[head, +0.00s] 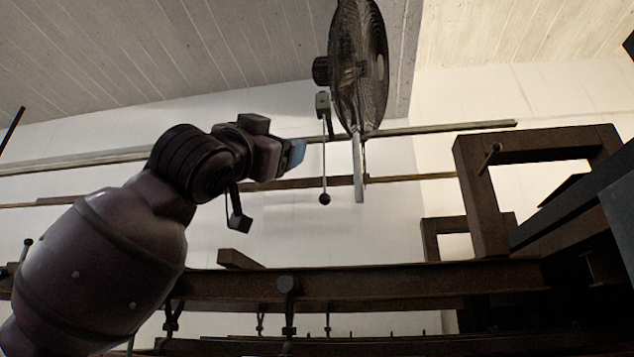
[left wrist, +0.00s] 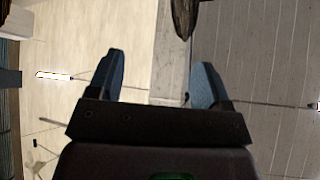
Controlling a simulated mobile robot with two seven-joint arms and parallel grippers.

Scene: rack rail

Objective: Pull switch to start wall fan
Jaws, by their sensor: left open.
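The wall fan (head: 360,70) has a dark round cage and hangs high, right of centre in the head view. A pull switch hangs below its small housing (head: 322,104): a thin rod or cord ending in a dark ball (head: 324,199). My left gripper (head: 297,153) is just left of the cord in the picture, above the ball's height. In the left wrist view its two blue fingers (left wrist: 160,75) are spread apart. A dark edge, probably the fan (left wrist: 184,18), shows at the top there. A small dark thing near the right finger is too unclear to name. My right gripper is out of view.
A brown rack rail (head: 400,282) runs across below, with several hooks or clamps under it. A brown square frame (head: 480,200) stands at the right. Long thin rails (head: 440,130) cross the pale wall behind the fan. The space around the ball is clear.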

